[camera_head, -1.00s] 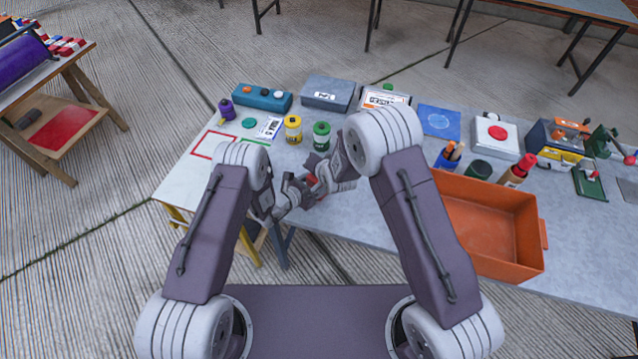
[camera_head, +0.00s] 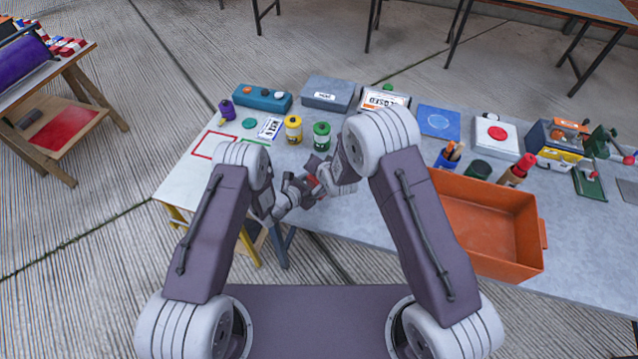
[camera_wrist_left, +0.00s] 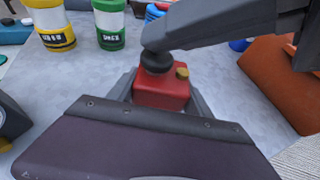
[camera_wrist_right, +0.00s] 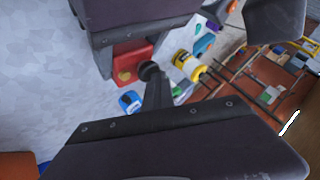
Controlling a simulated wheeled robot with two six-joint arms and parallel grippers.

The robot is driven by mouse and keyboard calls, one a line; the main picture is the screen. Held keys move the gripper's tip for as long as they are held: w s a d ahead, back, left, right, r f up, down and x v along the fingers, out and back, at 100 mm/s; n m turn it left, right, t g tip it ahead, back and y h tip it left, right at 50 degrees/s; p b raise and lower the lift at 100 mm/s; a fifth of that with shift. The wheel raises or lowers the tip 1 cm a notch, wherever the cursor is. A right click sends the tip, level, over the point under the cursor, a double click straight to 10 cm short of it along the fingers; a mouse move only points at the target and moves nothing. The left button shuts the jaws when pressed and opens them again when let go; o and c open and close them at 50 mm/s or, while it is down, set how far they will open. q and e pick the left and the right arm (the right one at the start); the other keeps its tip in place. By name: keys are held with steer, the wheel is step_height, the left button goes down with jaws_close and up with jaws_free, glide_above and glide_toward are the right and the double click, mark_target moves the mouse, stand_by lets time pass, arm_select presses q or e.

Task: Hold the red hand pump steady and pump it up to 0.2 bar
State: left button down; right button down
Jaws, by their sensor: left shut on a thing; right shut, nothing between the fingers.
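The red hand pump (camera_wrist_left: 163,92) is a small red block with a brass fitting and a dark round knob (camera_wrist_left: 156,62) on top, on the grey table. In the head view only a bit of its red body (camera_head: 313,184) shows between my grippers. My left gripper (camera_head: 300,190) is shut on the pump's body, with a finger on either side of it in the left wrist view. My right gripper (camera_wrist_right: 152,75) is shut with nothing between its fingers. Its tips are at the black knob, on top of the pump; whether they press it is hard to tell. No pressure gauge is readable.
A yellow-banded can (camera_head: 293,130) and a green-banded can (camera_head: 321,135) stand just behind the pump. Boxes line the table's back edge.

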steer(key=shift+s+d+f+g, duration=0.2)
steer(key=shift+s+f, duration=0.15)
steer(key=shift+f, duration=0.15)
steer(key=shift+s+d+f+g, duration=0.1)
steer(key=shift+s+d+f, duration=0.05)
steer(key=shift+s+f, duration=0.25)
steer(key=r, duration=0.5)
steer(key=shift+w, duration=0.2)
steer(key=shift+w+r, duration=0.1)
steer(key=shift+r, duration=0.5)
stand_by(0.9)
